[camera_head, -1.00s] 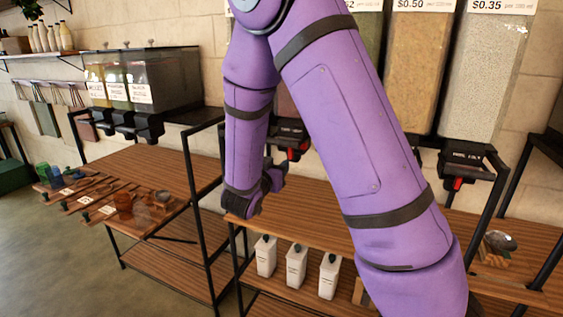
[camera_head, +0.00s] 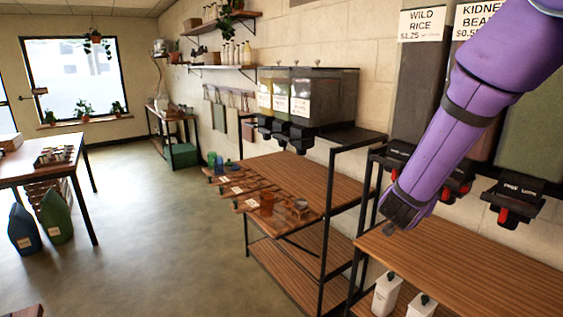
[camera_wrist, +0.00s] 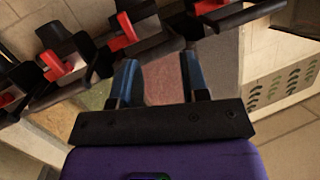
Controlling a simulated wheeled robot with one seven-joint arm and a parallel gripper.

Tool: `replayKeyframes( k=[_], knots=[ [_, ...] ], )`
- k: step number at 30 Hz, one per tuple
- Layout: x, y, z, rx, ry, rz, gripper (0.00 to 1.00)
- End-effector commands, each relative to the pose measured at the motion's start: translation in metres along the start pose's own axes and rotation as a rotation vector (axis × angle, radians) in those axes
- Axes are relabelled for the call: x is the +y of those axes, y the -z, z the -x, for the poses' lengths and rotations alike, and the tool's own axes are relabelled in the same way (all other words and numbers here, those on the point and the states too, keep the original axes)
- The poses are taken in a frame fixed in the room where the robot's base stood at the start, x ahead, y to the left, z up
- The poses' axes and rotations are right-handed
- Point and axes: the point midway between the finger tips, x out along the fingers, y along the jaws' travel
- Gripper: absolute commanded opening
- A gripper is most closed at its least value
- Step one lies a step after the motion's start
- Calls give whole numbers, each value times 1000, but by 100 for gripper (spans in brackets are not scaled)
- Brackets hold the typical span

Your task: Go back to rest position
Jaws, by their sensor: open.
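My gripper (camera_wrist: 160,72) shows in the wrist view as two blue and dark fingers set apart on a black mount, with nothing between them. In the head view my purple arm reaches down from the top right. Its end (camera_head: 402,214) is in front of the dispensers, above the wooden shelf (camera_head: 470,262). The wrist view shows several dark dispenser spouts with red levers (camera_wrist: 118,35) beyond and to the left of the fingers.
A wooden rack (camera_head: 330,185) with scoops and jars stands at centre. Two white containers (camera_head: 387,294) are on the lower shelf at the right. Open floor (camera_head: 170,235) lies between.

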Motion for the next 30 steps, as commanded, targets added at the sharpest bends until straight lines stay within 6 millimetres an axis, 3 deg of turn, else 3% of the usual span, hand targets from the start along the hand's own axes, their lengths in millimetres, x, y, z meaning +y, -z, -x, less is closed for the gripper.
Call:
replayKeyframes(
  k=[9, 16, 23, 30],
  knots=[
    [-26, 42, 57, -301, 347, -42, 42],
    [-18, 64, 120, -486, 540, 52, 42],
    [19, 76, 186, -644, 641, 224, 42],
    [84, 79, 247, -782, 617, 440, 42]
  ],
)
